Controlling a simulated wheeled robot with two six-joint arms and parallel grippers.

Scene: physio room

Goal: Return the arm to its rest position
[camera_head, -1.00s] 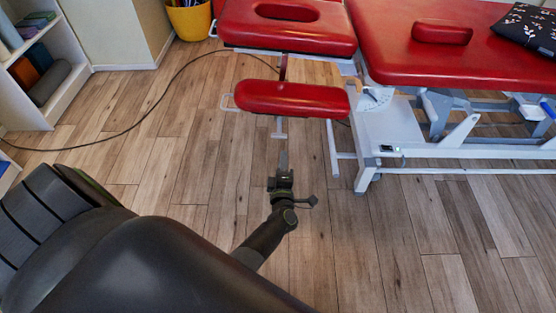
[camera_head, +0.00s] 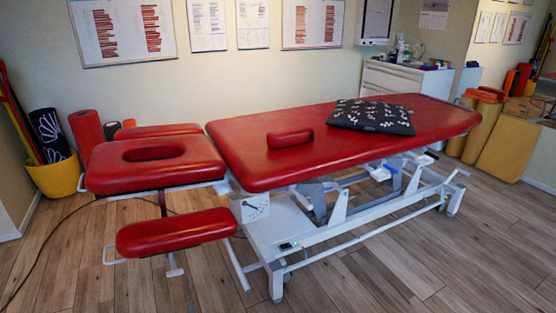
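Neither of my arms nor grippers shows in the head view now. A red treatment table (camera_head: 400,143) on a white metal frame fills the middle of the view. Its separate headrest (camera_head: 108,178) has an oval opening, and a red armrest pad (camera_head: 176,232) sits low at its near left side. A small red cushion (camera_head: 290,139) and a dark patterned pillow (camera_head: 372,116) lie on the table top.
A black cable (camera_head: 50,231) runs along the wood floor at the left. A yellow bin (camera_head: 55,178) with rolls stands by the left wall. A white cabinet (camera_head: 400,78) and yellow mats (camera_head: 507,150) stand at the back right. The floor in front (camera_head: 420,270) is clear.

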